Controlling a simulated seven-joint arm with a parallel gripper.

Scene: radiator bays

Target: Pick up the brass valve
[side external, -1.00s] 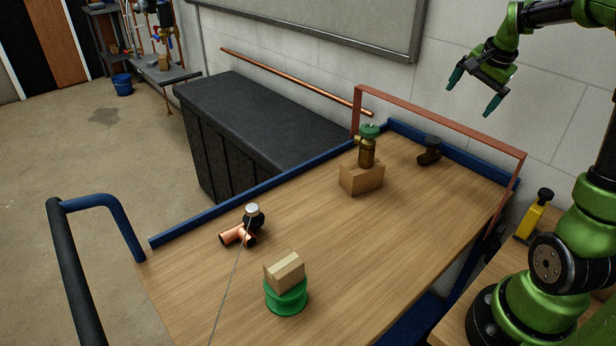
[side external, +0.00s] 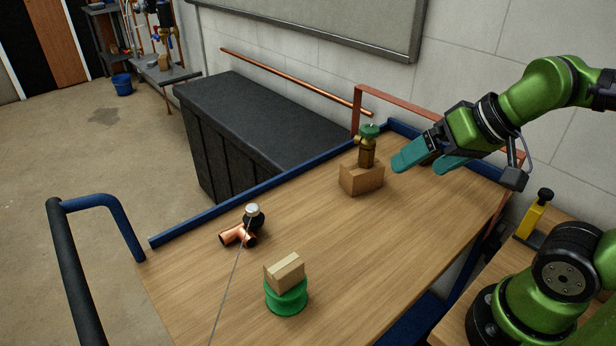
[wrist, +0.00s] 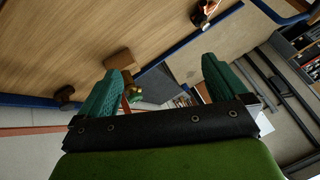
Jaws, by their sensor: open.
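The brass valve (side external: 367,152) has a green handwheel and stands upright on a brown block (side external: 362,180) near the far edge of the wooden cart top. In the wrist view the valve (wrist: 133,88) shows by the inner side of the left finger, partly hidden by it, with the block (wrist: 120,60) beyond. My gripper (side external: 418,166) is open and empty, to the right of the valve, with its teal fingers pointing left toward it. A gap shows between fingers and valve in the side view. The gripper fingers (wrist: 162,68) are spread wide in the wrist view.
A copper tee (side external: 232,236) lies beside a dark round-topped item (side external: 254,215). A light block (side external: 285,271) sits on a green spool (side external: 287,297). A dark fitting (wrist: 64,95) stands near the cart's red end frame (side external: 400,98). The cart's middle is clear.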

